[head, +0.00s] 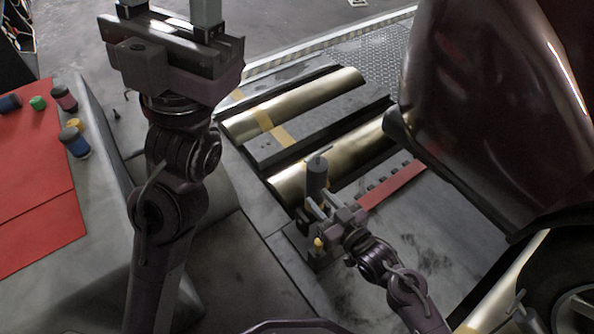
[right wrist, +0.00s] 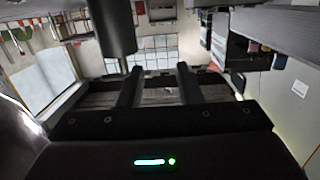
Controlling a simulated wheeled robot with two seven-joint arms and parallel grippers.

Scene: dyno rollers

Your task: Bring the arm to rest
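My right gripper (head: 320,204) is beside a dark upright cylinder (head: 317,176) near the rollers. In the right wrist view the two fingers (right wrist: 159,78) stand apart with nothing between them. The dark cylinder (right wrist: 110,25) hangs into the top of that view, left of and above the fingertips; whether it touches a finger I cannot tell. My left gripper (head: 168,14) is raised at the top left of the head view. Its two fingers are wide apart and empty as far as they show; the tips are cut off by the top edge.
Brass dyno rollers (head: 290,105) lie in the floor behind the right gripper. A dark red car (head: 490,90) stands at the right. At the left, a red mat (head: 35,165) on a grey bench holds several small coloured cylinders. A small yellow knob (head: 318,243) is close below the right gripper.

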